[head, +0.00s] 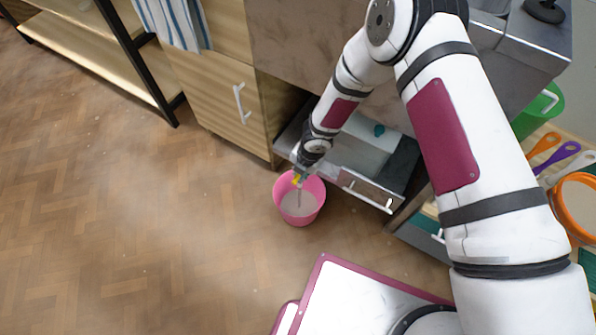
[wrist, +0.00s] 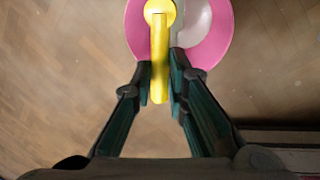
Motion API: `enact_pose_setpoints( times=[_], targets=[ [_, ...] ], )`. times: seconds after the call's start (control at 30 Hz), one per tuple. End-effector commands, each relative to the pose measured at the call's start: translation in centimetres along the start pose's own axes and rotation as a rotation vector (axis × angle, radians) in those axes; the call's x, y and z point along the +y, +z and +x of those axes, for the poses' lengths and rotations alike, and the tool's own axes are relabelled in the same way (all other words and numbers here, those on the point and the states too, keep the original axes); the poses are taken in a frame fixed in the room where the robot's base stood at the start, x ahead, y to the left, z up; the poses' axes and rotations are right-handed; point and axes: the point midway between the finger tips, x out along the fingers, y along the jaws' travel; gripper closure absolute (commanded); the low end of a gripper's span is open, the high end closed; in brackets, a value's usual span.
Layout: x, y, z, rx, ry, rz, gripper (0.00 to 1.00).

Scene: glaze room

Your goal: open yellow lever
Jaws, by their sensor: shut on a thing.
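The yellow lever (wrist: 159,58) shows in the wrist view as a bar running from a round yellow hub down between my fingertips. In the head view it is a small yellow spot (head: 297,181) at the end of my arm, over the pink bucket. My gripper (wrist: 160,79) is shut on the lever's free end, one dark finger on each side. It also shows small in the head view (head: 301,174). The pink bucket (head: 283,189) stands on the floor below and holds something pale. A thin grey vertical streak shows over its inside; I cannot tell what it is.
An open drawer (head: 367,190) juts out just right of the bucket. A wooden cabinet door (head: 228,103) with a white handle stands behind. A green bucket (head: 540,112) and an orange-rimmed container (head: 562,207) are at right. The wooden floor at left is clear.

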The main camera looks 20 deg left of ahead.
Motion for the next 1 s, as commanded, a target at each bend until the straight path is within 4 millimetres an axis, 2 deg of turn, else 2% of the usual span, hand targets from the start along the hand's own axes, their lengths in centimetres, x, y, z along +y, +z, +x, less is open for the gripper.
enact_pose_setpoints(
  times=[0.17,0.2,0.27,0.67,0.77,1.0],
  targets=[
    [0.0,0.0,0.0,-0.001,-0.002,-0.006,1.0],
    [0.0,0.0,0.0,-0.001,-0.002,-0.006,0.79],
    [0.0,0.0,0.0,-0.001,-0.002,-0.006,0.66],
    [0.0,0.0,-0.5,-0.001,-0.001,-0.002,0.66],
    [0.0,0.1,-1.8,-0.002,0.0,-0.002,0.66],
    [0.0,0.1,-6.6,-0.002,0.001,-0.002,0.66]
  ],
)
